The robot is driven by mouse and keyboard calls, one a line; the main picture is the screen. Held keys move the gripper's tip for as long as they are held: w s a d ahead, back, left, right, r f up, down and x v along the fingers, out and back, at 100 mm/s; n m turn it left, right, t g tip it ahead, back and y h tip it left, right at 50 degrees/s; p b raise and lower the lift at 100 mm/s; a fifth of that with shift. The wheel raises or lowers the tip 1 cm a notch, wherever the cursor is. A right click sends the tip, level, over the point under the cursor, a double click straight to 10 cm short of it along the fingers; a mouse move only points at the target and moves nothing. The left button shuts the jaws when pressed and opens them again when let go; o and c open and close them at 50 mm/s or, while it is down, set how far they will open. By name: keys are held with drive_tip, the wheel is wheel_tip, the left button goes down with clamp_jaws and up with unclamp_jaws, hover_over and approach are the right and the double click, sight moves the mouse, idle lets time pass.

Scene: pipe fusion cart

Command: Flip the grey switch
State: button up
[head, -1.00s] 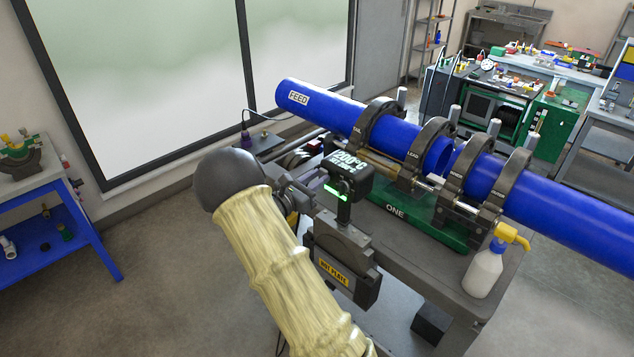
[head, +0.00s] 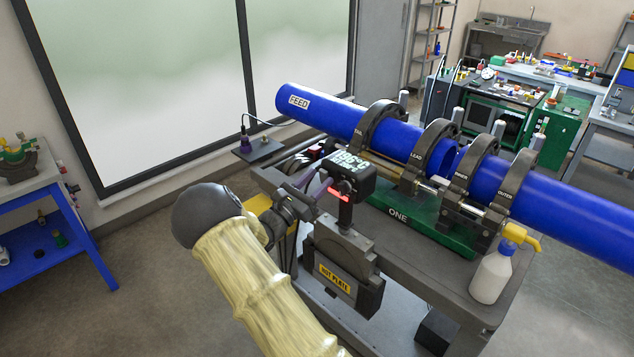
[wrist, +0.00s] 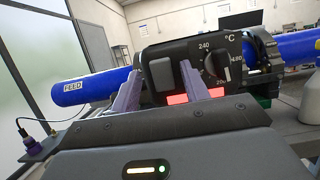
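In the wrist view the grey switch (wrist: 161,74) is a rounded rocker on the black control box (wrist: 205,45), left of a temperature dial (wrist: 217,67). A red light bar (wrist: 195,97) glows below. My gripper (wrist: 160,72) is open, with one purple finger on each side of the switch in this view. Nothing is between the fingers; whether they touch the box is unclear. In the head view my gripper (head: 319,184) is just left of the hot plate's control box (head: 352,178), whose red bar is lit. The switch face is hidden there.
The hot plate (head: 338,275) hangs at the cart's near side. Blue pipe (head: 340,113) runs through the clamps (head: 378,125) behind the box. A spray bottle (head: 492,275) stands at the cart's right corner. Open floor lies left of the cart.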

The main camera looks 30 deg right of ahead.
drive_tip(key=b+v, duration=0.4)
drive_tip(key=v, duration=1.3)
drive_tip(key=shift+f, duration=0.15)
drive_tip(key=shift+a, duration=0.15)
drive_tip(key=shift+s, duration=0.2)
